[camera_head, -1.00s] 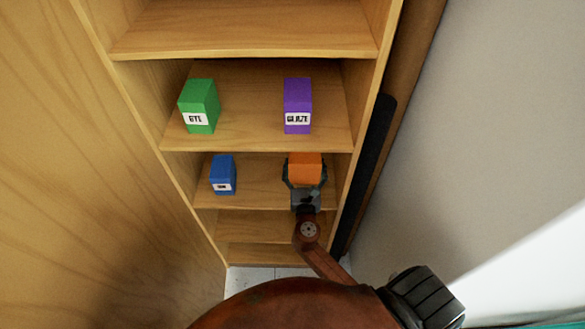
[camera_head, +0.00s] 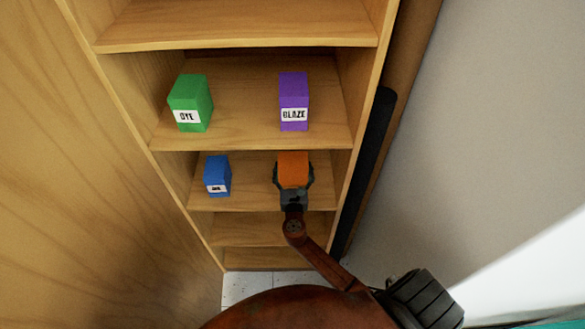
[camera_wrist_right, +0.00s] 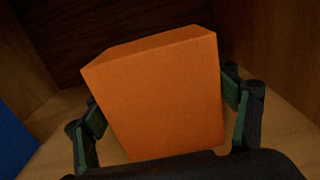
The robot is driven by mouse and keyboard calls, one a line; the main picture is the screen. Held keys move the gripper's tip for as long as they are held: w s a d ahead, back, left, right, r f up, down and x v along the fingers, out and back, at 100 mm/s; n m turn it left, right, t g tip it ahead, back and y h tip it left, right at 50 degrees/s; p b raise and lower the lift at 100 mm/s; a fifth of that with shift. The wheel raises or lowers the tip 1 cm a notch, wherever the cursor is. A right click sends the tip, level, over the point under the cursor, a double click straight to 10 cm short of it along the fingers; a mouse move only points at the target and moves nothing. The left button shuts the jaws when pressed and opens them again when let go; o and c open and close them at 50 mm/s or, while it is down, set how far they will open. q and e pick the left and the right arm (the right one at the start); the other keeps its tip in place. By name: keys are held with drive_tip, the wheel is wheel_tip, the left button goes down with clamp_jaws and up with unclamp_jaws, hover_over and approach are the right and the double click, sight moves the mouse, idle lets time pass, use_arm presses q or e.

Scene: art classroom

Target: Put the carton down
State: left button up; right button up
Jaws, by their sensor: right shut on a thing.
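The carton is an orange box (camera_head: 293,168) at the right part of the lower shelf (camera_head: 255,200) in the head view. My right gripper (camera_head: 293,182) is shut on it, with a finger on each side. In the right wrist view the orange carton (camera_wrist_right: 158,95) fills the middle, slightly tilted in the picture, between the two fingers of the right gripper (camera_wrist_right: 165,118). Its bottom edge is hidden by the gripper, so I cannot tell whether it touches the shelf. My left gripper is not in view.
A blue box (camera_head: 217,176) stands left of the carton on the same shelf, with a gap between. A green box (camera_head: 191,100) and a purple box (camera_head: 294,98) stand on the shelf above. The bookcase's right side wall (camera_head: 361,100) is close to the carton's right.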

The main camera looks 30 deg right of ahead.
drive_tip(key=shift+r, duration=0.1)
drive_tip(key=o, duration=1.8)
drive_tip(key=shift+s+a, duration=0.1)
drive_tip(key=shift+s, duration=0.05)
drive_tip(key=v, duration=1.1)
drive_tip(key=shift+s+a, duration=0.25)
